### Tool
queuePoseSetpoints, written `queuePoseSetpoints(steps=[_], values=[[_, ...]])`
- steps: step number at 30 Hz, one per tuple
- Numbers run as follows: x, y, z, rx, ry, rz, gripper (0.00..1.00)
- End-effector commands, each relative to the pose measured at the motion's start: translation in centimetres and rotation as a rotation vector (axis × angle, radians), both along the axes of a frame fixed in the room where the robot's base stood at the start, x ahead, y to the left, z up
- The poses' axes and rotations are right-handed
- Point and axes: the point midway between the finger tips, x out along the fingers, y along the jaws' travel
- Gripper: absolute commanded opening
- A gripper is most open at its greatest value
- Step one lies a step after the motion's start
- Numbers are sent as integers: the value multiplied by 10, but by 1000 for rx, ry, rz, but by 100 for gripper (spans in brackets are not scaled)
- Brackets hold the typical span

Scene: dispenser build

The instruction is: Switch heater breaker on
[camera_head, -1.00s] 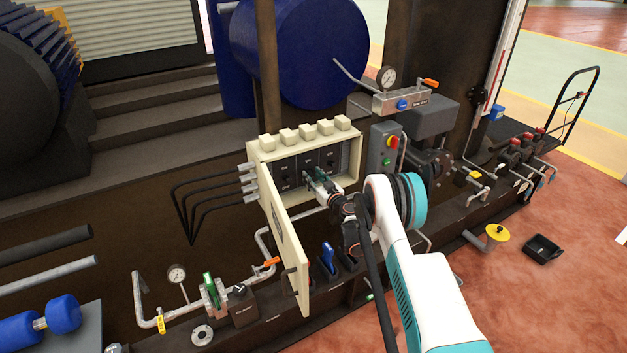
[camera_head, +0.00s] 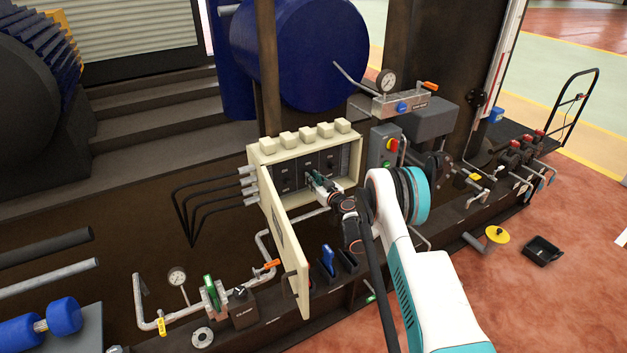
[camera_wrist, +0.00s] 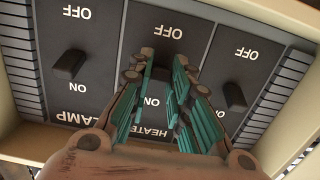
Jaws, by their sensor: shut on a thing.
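The open breaker box (camera_head: 351,178) is cream-coloured with dark panels inside. My gripper (camera_head: 312,179) reaches into it from the front. In the wrist view, upside down, the middle panel is the heater breaker (camera_wrist: 162,30), with OFF at the top of the picture and ON lower down. My teal-padded gripper fingers (camera_wrist: 163,68) are over this panel, shut on the heater switch, which they mostly hide. Its exact position cannot be told. The lamp breaker switch (camera_wrist: 69,65) is on the left; another switch (camera_wrist: 235,97) is on the right.
The box door (camera_head: 286,245) hangs open in front, left of my arm. A grey control box (camera_head: 385,148) with red and green buttons stands right of the breaker box. Pipes and a blue-handled valve (camera_head: 327,259) lie below.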

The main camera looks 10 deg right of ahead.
Motion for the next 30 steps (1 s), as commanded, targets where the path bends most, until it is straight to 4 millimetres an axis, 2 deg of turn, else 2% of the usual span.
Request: queuePoseSetpoints(steps=[22,30], values=[[3,1,22,-146,446,0,0],[5,1,25,-181,554,0,0]])
